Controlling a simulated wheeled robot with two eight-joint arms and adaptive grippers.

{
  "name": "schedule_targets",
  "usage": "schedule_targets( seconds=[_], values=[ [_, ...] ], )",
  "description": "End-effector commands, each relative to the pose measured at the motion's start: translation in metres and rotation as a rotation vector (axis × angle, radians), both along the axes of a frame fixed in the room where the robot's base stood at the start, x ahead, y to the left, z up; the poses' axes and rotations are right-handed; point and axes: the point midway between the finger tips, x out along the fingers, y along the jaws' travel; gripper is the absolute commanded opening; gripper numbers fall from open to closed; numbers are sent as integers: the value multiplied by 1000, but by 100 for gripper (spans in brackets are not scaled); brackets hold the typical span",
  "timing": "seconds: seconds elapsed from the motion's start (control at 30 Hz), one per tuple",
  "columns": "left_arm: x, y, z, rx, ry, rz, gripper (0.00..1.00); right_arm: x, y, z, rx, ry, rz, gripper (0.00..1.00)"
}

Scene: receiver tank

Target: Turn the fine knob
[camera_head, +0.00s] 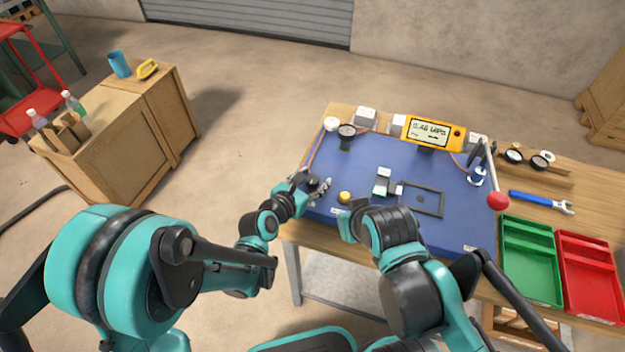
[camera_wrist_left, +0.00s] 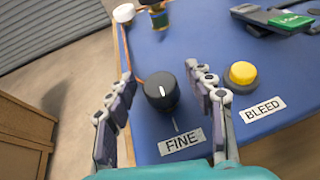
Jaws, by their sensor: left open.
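The fine knob (camera_wrist_left: 161,92) is a black round knob with a white pointer line, on the blue panel (camera_wrist_left: 185,45) behind a label that reads FINE (camera_wrist_left: 181,142). In the left wrist view my left gripper (camera_wrist_left: 160,85) is open, with one finger on each side of the knob and a visible gap to it. In the head view the knob (camera_head: 312,181) is partly hidden by my left gripper (camera_head: 308,188) at the panel's left edge. My right arm reaches over the panel's front edge in the head view; its fingers are hidden.
A yellow button (camera_wrist_left: 242,74) labelled BLEED sits right of the knob. A gauge (camera_head: 347,131), a yellow digital meter (camera_head: 433,131) and a red-ball lever (camera_head: 497,201) stand farther off. Green (camera_head: 532,288) and red (camera_head: 590,270) trays lie at the right, near a blue wrench (camera_head: 540,202).

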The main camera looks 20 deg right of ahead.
Motion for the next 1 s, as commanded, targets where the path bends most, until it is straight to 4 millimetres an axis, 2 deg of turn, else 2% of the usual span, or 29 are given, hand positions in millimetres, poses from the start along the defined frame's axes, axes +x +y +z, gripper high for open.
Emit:
schedule_targets(
  seconds=[0.13, 0.3, 0.33, 0.67, 1.0],
  values=[
    [0, 0, 0, 0, 0, 0, 51, 0, 0, 0, 0, 0, 0, 0],
    [0, 0, 0, 0, 0, 0, 6, 0, 0, 0, 0, 0, 0, 0],
    [0, 0, 0, 0, 0, 0, 3, 0, 0, 0, 0, 0, 0, 0],
    [0, 1, 0, -1, 1, -27, 3, 0, 0, -1, 0, 0, 0, 0],
    [2, 2, 0, -2, 0, -226, 3, 0, 0, -7, 0, 0, 0, 0]
  ],
)
